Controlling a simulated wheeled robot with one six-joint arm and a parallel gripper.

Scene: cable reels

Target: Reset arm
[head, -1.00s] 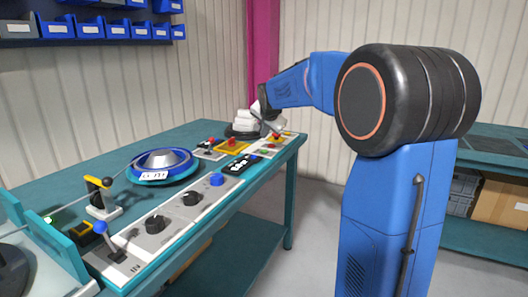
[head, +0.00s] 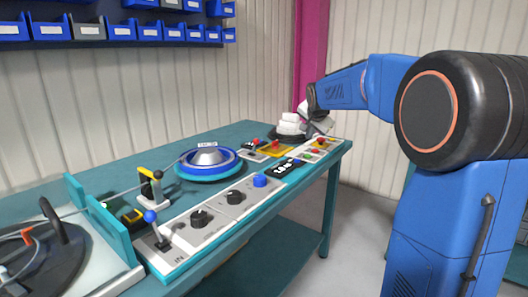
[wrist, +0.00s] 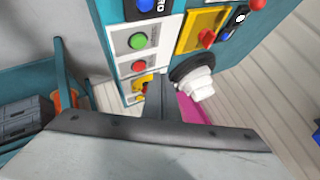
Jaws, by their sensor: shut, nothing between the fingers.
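My arm reaches from the right over the far end of the teal bench (head: 120,171). My gripper (wrist: 162,80) is shut and empty in the wrist view, its narrow fingers pointing at the far end of the control panel. In the head view my gripper (head: 319,126) is small, partly hidden by the wrist, and close to a stack of white spools (head: 289,124). The wrist view shows a green button (wrist: 137,41) and a red button (wrist: 139,66) beside the fingers. Whether the fingertips touch the panel I cannot tell.
A blue reel with a silver hub (head: 209,155) sits mid-bench. A blue-knobbed lever (head: 150,217), black dials (head: 200,219) and a blue knob (head: 260,181) line the front edge. A yellow-topped cable guide (head: 150,176) stands at left. Blue bins (head: 87,33) hang on the wall.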

